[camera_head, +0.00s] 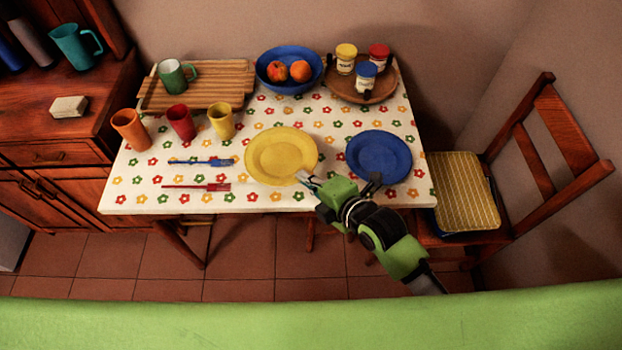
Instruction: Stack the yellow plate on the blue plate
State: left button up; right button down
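The yellow plate (281,153) lies flat on the flowered tablecloth near the front middle of the table. The blue plate (380,155) lies flat to its right, with a strip of cloth between them. Nothing lies on either plate. My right gripper (339,180) comes in from the lower right to the table's front edge. Its fingers are spread wide, one tip near the yellow plate's lower right rim and the other near the blue plate's lower left rim. Nothing shows between the fingers. Whether a tip touches a rim is unclear. My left gripper is out of view.
Blue and red cutlery (203,162) lies left of the yellow plate. Orange, red and yellow cups (180,122) stand behind it. A wooden board (215,85) with a green mug, a blue fruit bowl (290,87) and a round tray (386,85) with jars line the back. A chair (530,160) stands right.

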jog(key=s+a+r, duration=0.5)
jog(key=s+r, duration=0.2)
jog(key=s, duration=0.3)
jog(key=w+d+r+m+t+h, duration=0.1)
jog(key=w+d+r+m+h, duration=0.25)
jog(key=d+r, duration=0.25)
jog(key=w+d+r+m+t+h, duration=0.1)
jog(key=w+d+r+m+h, duration=0.1)
jog(key=d+r+m+h, duration=0.3)
jog(key=s+d+f+n+g+y, duration=0.2)
jog(key=d+f+n+y, duration=0.55)
jog(key=f, duration=0.35)
jog(key=s+d+r+n+g+y, duration=0.2)
jog(key=d+r+n+y, duration=0.1)
jog(key=r, duration=0.8)
jog(key=shift+d+r+n+g+y+b, duration=0.4)
jog(key=shift+d+n, duration=0.4)
jog(key=shift+d, duration=0.45)
